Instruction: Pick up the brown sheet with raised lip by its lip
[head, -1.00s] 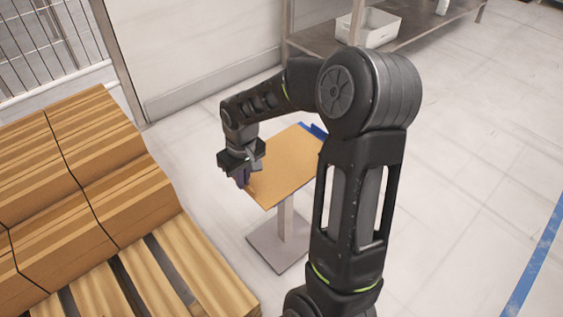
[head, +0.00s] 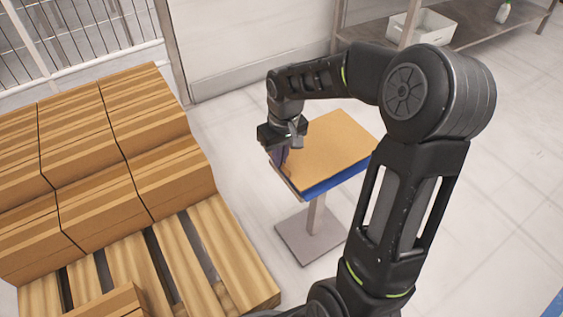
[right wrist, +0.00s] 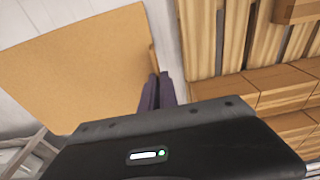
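The brown sheet (head: 330,143) is over the small blue-topped stand (head: 340,181), whose blue edge shows along the sheet's near side. My right gripper (head: 282,160) is at the sheet's left edge, pointing down. In the right wrist view the sheet (right wrist: 80,65) fills the upper left, and its narrow raised lip (right wrist: 152,61) runs along its right edge. The dark fingers (right wrist: 156,92) are close together at the lower end of that lip, shut on it. Whether the sheet is clear of the stand top is hard to tell. My left gripper is not in view.
Stacked brown boxes (head: 95,165) stand on a wooden pallet (head: 215,245) at the left, close to the stand. A shelf with a white bin (head: 425,27) is at the back.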

